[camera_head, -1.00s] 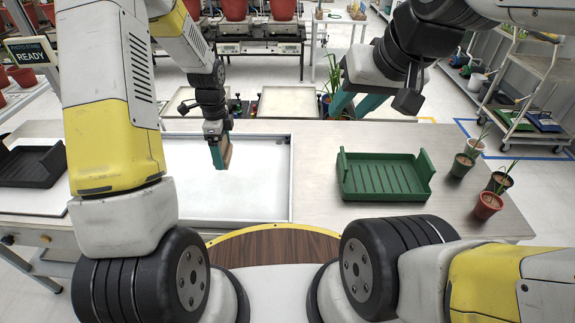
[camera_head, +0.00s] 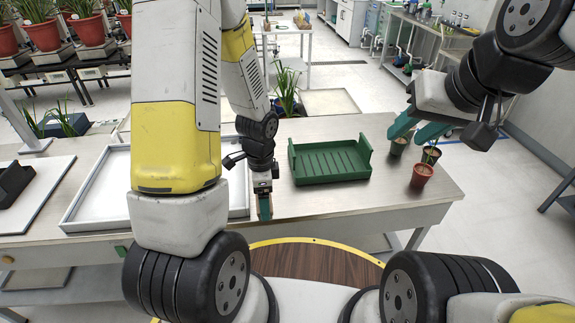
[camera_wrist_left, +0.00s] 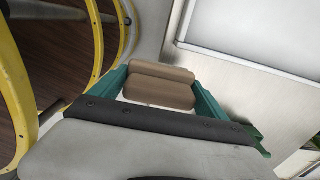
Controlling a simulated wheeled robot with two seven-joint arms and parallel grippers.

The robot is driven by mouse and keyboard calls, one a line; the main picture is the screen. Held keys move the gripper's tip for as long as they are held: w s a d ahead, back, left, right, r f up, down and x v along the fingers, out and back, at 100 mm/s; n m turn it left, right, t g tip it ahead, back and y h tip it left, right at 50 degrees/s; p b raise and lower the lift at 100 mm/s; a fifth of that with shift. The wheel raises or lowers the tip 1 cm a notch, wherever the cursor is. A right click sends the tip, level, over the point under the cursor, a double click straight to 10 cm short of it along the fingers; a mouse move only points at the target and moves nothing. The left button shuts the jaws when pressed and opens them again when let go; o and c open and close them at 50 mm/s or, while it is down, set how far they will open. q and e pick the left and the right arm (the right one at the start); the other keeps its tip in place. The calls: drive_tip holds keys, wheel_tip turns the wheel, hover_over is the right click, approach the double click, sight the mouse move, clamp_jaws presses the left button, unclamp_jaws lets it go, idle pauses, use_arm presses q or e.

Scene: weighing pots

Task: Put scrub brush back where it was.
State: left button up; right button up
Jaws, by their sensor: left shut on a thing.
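My left gripper (camera_head: 264,208) points down over the front strip of the table, between the white tray and the green tray in the head view. In the left wrist view its two teal fingers (camera_wrist_left: 160,92) are shut on the scrub brush (camera_wrist_left: 160,87), a tan-brown block with a pale strip below it. In the head view the brush is largely hidden by the gripper. My right gripper (camera_head: 420,128) is empty, with its teal fingers apart, above and near the small pots at the right.
The green slatted tray (camera_head: 330,165) stands empty on the table (camera_head: 330,203). Small potted plants, including a red-brown pot (camera_head: 421,176), stand near the right edge. The shallow white tray (camera_head: 100,190) lies left. A black tray (camera_head: 14,184) is at far left.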

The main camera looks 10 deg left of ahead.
use_arm(q)
drive_tip(key=w, duration=0.4)
drive_tip(key=w+a+f, duration=0.1)
drive_tip(key=w, duration=0.9)
drive_tip(key=shift+w+a+f, duration=0.2)
drive_tip(key=shift+w+a, duration=0.05)
drive_tip(key=shift+a, duration=0.05)
drive_tip(key=shift+f, duration=1.75)
drive_tip(key=shift+f, duration=0.1)
drive_tip(key=o, duration=1.1)
drive_tip(key=shift+o, duration=0.2)
wheel_tip(320, 180, up, 20)
drive_tip(key=s+n+t, duration=0.1)
drive_tip(key=s+n, duration=0.2)
drive_tip(key=s+d+r+n+t+h, duration=0.2)
drive_tip(key=s+r+n+t, duration=0.3)
drive_tip(key=s+r+n, duration=0.6)
drive_tip(key=s+r, duration=0.5)
drive_tip(key=s, duration=0.5)
drive_tip(key=shift+r, duration=0.35)
